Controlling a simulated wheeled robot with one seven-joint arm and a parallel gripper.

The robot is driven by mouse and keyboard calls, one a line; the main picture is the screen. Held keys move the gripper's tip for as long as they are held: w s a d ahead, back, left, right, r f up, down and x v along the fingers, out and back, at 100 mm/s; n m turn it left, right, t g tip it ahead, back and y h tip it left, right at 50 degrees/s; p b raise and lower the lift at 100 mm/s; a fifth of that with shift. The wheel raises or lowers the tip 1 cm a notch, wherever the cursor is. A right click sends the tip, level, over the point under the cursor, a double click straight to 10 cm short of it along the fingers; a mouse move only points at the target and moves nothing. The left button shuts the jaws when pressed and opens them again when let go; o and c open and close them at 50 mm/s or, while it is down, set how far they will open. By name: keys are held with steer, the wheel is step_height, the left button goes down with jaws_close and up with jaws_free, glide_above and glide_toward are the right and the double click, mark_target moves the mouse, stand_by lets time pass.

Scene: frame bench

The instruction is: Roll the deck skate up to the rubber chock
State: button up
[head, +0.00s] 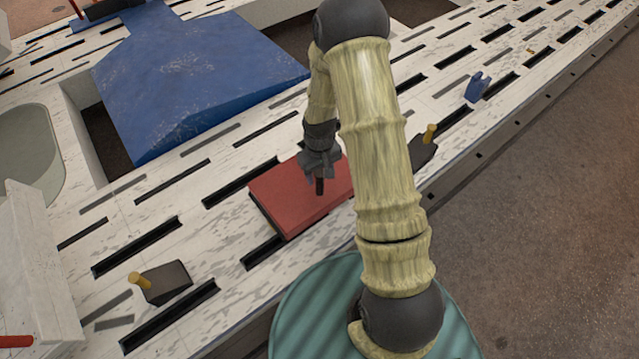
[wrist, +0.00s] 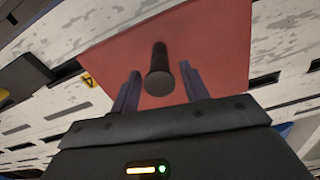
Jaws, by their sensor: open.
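The deck skate, a flat red slab (head: 285,200), lies on the slotted white bench, partly behind my arm. A dark upright post (head: 319,187) stands on it. My gripper (head: 319,168) is over the slab at this post. In the wrist view the open fingers (wrist: 158,88) are on either side of the dark post (wrist: 160,70), and the red slab (wrist: 205,45) fills the middle. One dark wedge-shaped block with a yellow peg (head: 167,282) sits to the left of the slab. A similar one (head: 423,152) is to the right, partly behind my arm. I cannot tell which is the rubber chock.
A blue sloped mass (head: 195,75) lies behind the slab. A small blue bracket (head: 477,87) stands at the right. A pale upright box (head: 35,265) and a grey-green tub (head: 30,150) are at the left. Bench (head: 125,215) between slab and left block is open, with slots.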

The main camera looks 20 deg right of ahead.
mark_target(319, 183)
step_height(319, 183, down, 5)
steer(key=shift+r+b, duration=0.15)
steer(key=shift+b, duration=0.2)
jaws_close()
